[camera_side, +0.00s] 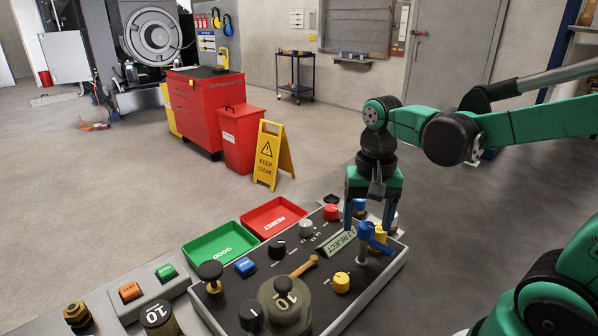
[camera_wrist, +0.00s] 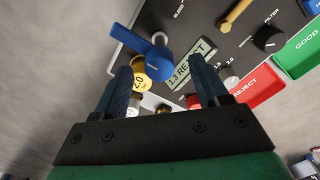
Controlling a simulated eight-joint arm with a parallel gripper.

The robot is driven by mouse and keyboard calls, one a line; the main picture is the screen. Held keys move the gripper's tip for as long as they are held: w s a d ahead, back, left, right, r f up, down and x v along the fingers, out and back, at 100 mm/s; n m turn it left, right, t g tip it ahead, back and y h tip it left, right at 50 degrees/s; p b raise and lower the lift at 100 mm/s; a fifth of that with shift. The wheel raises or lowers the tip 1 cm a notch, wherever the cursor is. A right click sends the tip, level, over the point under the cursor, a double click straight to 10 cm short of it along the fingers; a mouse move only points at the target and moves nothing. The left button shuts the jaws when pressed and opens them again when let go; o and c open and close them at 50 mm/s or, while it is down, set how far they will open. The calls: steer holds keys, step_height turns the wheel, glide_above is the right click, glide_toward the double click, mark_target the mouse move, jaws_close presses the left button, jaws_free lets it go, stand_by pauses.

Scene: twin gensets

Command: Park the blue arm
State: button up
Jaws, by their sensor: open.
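The blue arm (camera_side: 380,246) is a small lever on a round blue hub (camera_side: 366,231) atop a grey post, at the right part of the dark control panel (camera_side: 225,310). In the side view it points down and right. In the wrist view the blue arm (camera_wrist: 126,37) points up and left from its hub. My gripper (camera_side: 368,224) is above this part of the panel, fingers pointing down. In the wrist view my gripper (camera_wrist: 159,70) is open and the hub shows between and beyond its fingertips. I cannot tell whether a finger touches it.
A display (camera_side: 337,243) reading "1.3 REJECT" lies beside the hub. A yellow weight marked 2.0 (camera_wrist: 140,82) stands close by, partly behind a finger. Green (camera_side: 205,258) and red (camera_side: 258,230) trays lie behind.

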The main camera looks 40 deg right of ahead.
mark_target(364, 227)
steer(key=shift+r, duration=2.45)
steer(key=shift+a+f+n+t, duration=0.3)
steer(key=shift+n+t, duration=0.1)
steer(key=shift+n, duration=0.1)
steer(key=shift+w+a+f+n+t, duration=0.3)
steer(key=shift+a+n+t, duration=0.35)
steer(key=shift+n+t, duration=0.55)
steer(key=shift+w+a+f+n+t, duration=0.35)
steer(key=shift+a+n+t, duration=0.45)
steer(key=shift+n, duration=0.75)
steer(key=shift+w+a+f+n+t, duration=0.15)
steer(key=shift+a+f+n+t, duration=0.3)
steer(key=shift+n+t, duration=0.85)
